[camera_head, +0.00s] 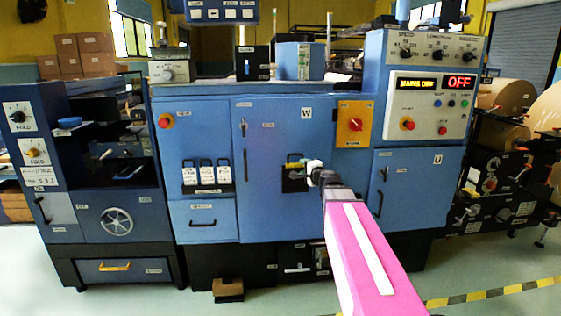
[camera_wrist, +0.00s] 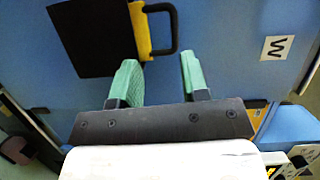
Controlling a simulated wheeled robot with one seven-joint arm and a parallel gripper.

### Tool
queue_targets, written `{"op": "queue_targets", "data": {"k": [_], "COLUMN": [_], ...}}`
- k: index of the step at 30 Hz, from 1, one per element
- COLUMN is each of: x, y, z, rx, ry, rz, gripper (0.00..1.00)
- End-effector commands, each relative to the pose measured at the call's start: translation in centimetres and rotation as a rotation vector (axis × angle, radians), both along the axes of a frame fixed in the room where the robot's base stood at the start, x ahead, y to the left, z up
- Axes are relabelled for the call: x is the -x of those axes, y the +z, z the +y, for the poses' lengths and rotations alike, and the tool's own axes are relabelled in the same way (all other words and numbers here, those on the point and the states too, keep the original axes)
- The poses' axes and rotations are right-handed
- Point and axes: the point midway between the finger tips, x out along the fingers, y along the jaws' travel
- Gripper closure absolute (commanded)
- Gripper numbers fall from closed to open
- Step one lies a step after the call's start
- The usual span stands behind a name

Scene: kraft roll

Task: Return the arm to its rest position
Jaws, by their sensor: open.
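My arm (camera_head: 366,250), pink with a white stripe, reaches from the lower right toward the middle of the blue machine (camera_head: 270,140). My gripper (camera_head: 298,163) is at its far end, in front of the machine's W door. In the wrist view my gripper (camera_wrist: 158,65) shows two green fingers spread apart with nothing between them. Beyond the fingertips is a black loop handle (camera_wrist: 175,30) on a yellow strip (camera_wrist: 139,30), beside a black square plate (camera_wrist: 92,38). I cannot tell how far the fingertips are from the handle. The arm is extended, not folded.
The control panel (camera_head: 430,103) at right reads OFF. An orange panel with a red knob (camera_head: 355,124) is right of the W label. A folder unit (camera_head: 90,180) stands left, paper rolls (camera_head: 507,95) right. Open floor (camera_head: 480,270) lies in front, with a striped line (camera_head: 500,291).

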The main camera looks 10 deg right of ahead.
Motion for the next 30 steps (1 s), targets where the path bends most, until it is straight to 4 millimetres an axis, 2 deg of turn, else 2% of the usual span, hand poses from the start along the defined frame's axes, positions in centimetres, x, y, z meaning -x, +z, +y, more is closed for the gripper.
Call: {"op": "queue_targets", "data": {"k": [5, 8, 14, 17, 21, 24, 27, 30], "x": [2.5, 4.6, 10.2, 13.6, 18.5, 21.5, 23.7, 24.9], "y": [-5.1, -9.0, -17.5, -21.5, -26.1, -28.4, -29.7, -30.4], "z": [3.3, 5.1, 7.2, 7.3, 6.0, 4.7, 3.4, 2.6], "rx": [0.205, 0.347, 0.648, 0.797, 0.996, 1.118, 1.21, 1.265], "ry": [0.15, 0.258, 0.496, 0.613, 0.757, 0.837, 0.891, 0.92], "rz": [0.082, 0.153, 0.346, 0.463, 0.643, 0.764, 0.86, 0.922], "gripper": [0.58, 0.58, 0.58, 0.58, 0.58, 0.58, 0.58, 0.58]}}
